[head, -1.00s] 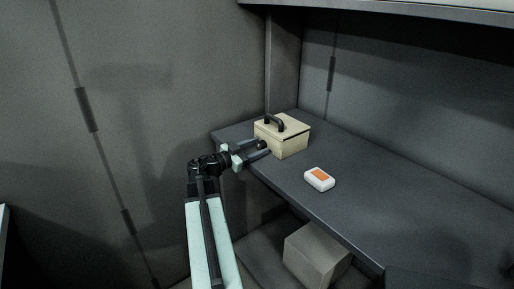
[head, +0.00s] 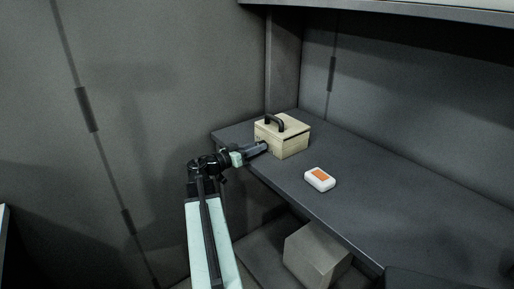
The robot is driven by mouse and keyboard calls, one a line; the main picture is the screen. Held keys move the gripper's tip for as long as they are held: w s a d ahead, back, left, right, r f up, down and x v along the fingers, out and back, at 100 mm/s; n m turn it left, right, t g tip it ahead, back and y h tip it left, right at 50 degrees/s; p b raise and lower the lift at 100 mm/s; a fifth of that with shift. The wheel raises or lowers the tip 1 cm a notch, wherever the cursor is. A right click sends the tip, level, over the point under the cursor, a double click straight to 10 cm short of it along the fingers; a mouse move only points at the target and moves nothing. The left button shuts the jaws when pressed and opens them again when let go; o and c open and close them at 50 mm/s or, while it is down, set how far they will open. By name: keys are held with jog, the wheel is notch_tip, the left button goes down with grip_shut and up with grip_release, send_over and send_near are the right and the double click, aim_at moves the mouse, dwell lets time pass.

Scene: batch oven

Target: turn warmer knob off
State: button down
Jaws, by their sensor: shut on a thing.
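The warmer (head: 290,146) is a beige box with a black handle on its lid, standing at the far left end of the dark shelf. Its knob is on the front face toward the left and is now mostly hidden by my fingers. My gripper (head: 262,148) reaches it from the left, with its fingertips at that face. The fingers look close together and are shut on the knob. The knob's angle cannot be made out.
A white box with an orange top (head: 320,179) lies on the dark shelf (head: 400,210), right of the warmer. A grey block (head: 316,255) sits lower down, below the shelf edge. A grey wall stands at the left. The right part of the shelf is clear.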

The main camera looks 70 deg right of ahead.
jog(key=c, duration=1)
grip_release()
jog(key=shift+s, duration=0.15)
jog(key=shift+c, duration=0.2)
jog(key=shift+a, duration=0.2)
jog(key=v, duration=0.7)
jog(key=shift+w+a, duration=0.2)
jog(key=shift+w, duration=0.1)
